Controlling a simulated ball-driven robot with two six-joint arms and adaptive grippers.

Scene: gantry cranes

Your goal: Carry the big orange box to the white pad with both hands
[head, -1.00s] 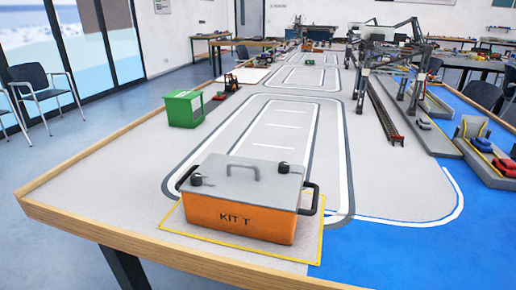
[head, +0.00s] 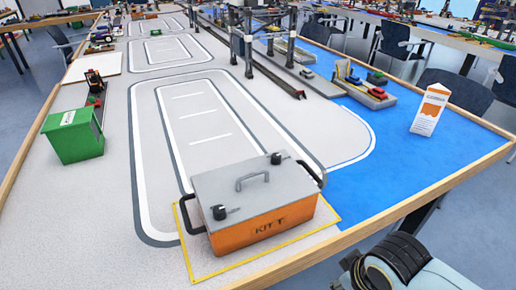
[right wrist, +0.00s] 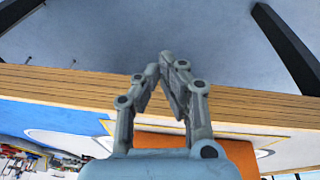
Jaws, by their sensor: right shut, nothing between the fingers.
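The big orange box (head: 265,230), marked KIT T, has a grey lid and a black handle at each end. It sits on a yellow-outlined area (head: 206,264) near the table's front edge. The white pad (head: 93,66) lies flat at the far left, beyond the green bin. My right gripper (right wrist: 164,62) is shut and empty in the right wrist view, by the wooden table edge. Part of the orange box (right wrist: 160,142) shows behind its base there. In the head view only part of my right arm shows, at bottom right, apart from the box. My left gripper is out of view.
A green bin (head: 75,136) and a small forklift (head: 95,84) stand on the left side. Gantry cranes and a rail (head: 285,82) stand at the back. A white-and-orange carton (head: 430,110) stands on the blue area at right. The grey track between is clear.

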